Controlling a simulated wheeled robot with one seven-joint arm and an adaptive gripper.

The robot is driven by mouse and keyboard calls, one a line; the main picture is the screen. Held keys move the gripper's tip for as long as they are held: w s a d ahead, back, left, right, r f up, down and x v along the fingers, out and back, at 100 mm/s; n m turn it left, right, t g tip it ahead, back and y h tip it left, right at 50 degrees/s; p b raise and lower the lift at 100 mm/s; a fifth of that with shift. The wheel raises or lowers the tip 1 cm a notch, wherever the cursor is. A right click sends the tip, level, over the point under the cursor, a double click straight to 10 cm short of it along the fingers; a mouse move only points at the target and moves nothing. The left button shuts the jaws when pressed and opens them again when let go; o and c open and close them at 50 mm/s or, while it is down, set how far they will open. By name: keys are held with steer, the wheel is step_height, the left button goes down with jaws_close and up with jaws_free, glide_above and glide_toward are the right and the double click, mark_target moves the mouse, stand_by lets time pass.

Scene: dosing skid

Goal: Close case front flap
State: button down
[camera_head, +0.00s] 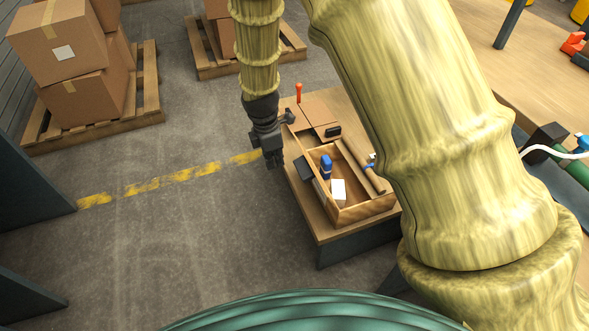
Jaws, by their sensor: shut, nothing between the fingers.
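An open-topped wooden box (364,211) stands on a small wooden table. A flat tan panel (318,109) lies at the far end of the box; I cannot tell whether it is a flap of a case. No part can be made out clearly as the front flap. My gripper (274,163) is shut and empty. It points down at the left edge of the table, left of the box, with no clear contact visible. My arm hides the area right of the box.
An orange-handled tool (298,92) stands at the table's far end. Cartons on pallets (93,120) stand back left. The floor left of the table is clear.

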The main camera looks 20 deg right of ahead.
mark_target(309, 174)
steer(key=d+f+b, duration=0.1)
steer(key=d+f, duration=0.3)
steer(key=f, duration=0.4)
steer(key=shift+w+d, duration=0.15)
steer(key=shift+d, duration=0.05)
stand_by(0.3)
steer(key=shift+r, duration=0.2)
